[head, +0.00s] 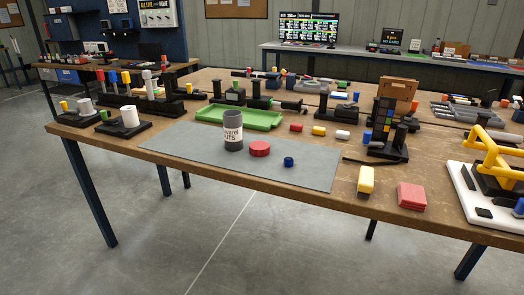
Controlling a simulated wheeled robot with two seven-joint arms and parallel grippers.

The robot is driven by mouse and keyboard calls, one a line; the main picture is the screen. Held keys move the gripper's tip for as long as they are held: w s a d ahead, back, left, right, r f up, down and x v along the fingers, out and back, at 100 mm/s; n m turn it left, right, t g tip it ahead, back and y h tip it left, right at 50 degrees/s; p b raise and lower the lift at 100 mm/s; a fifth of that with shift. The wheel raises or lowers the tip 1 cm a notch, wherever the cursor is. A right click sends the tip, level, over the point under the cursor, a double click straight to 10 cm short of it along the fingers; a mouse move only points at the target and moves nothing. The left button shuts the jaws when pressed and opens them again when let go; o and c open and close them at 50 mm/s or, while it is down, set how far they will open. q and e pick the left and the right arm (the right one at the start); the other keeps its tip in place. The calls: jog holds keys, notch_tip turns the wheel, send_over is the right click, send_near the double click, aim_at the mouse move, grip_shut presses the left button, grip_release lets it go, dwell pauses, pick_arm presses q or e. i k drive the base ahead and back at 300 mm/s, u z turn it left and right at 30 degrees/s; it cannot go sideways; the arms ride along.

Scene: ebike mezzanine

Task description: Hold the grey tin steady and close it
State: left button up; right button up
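A grey tin (233,131) with a white label stands upright on the grey mat (190,152) on the wooden workbench. Its rim faces up and no lid is seen on it; its inside looks dark. A round red lid (260,149) lies on the mat just to the right of the tin, apart from it. A small blue cap-like piece (288,162) lies on the mat further right. Neither of my grippers shows in the head view.
A green tray (240,117) sits behind the mat. A yellow block (366,180) and a red block (411,196) lie right of the mat. A white board with a yellow frame (490,150) stands at the right. Black stands (124,122) are at the left. The mat's front is clear.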

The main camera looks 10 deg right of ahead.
aim_at(231, 118)
jog(key=z, duration=1.15)
jog(key=i, duration=0.8)
jog(key=u, duration=1.7)
